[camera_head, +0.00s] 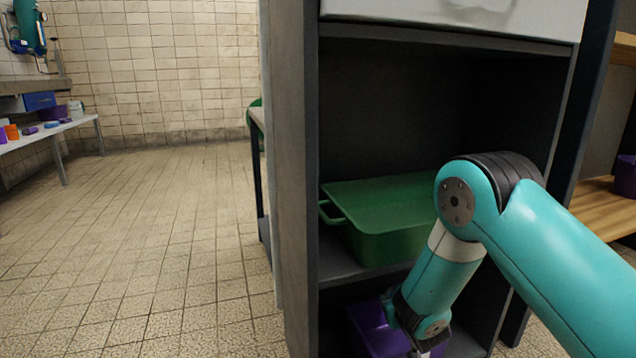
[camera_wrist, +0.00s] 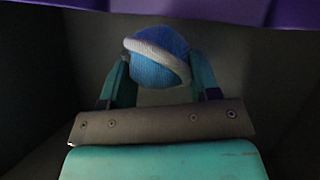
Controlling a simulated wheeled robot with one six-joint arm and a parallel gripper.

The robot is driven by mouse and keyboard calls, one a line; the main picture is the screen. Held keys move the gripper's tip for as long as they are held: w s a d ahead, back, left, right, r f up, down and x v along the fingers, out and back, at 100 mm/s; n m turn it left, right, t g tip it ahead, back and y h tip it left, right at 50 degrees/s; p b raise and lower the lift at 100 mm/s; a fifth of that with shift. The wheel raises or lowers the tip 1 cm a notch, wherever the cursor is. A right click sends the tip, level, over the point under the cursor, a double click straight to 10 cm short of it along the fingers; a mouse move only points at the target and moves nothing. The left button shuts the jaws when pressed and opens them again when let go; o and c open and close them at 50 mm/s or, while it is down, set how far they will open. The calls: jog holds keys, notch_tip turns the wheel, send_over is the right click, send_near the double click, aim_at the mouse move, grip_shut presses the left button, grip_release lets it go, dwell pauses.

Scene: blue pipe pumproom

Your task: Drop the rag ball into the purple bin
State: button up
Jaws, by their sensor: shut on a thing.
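The rag ball (camera_wrist: 158,62) is blue with a pale band and sits between the two fingers of my gripper (camera_wrist: 160,72) in the wrist view. My gripper is shut on it. A purple bin (camera_head: 368,325) stands in the lower compartment of the dark shelf unit, partly hidden behind my wrist. A purple edge (camera_wrist: 200,10) crosses the top of the wrist view, beyond the ball. In the head view my gripper (camera_head: 428,350) is low at the bottom edge, just right of the purple bin, and the ball is hidden there. I cannot tell whether the ball is over the bin.
A green tub (camera_head: 385,225) sits on the shelf above the purple bin. The dark side panel (camera_head: 295,180) bounds the compartment on the left. A table (camera_head: 50,135) with small coloured items stands at far left. Another purple container (camera_head: 625,176) is at the right edge. The tiled floor is clear.

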jog(key=shift+f, duration=0.15)
jog(key=o, duration=1.2)
jog(key=shift+s+r+p, duration=0.25)
jog(key=shift+s+p, duration=0.1)
jog(key=shift+v, duration=8.25)
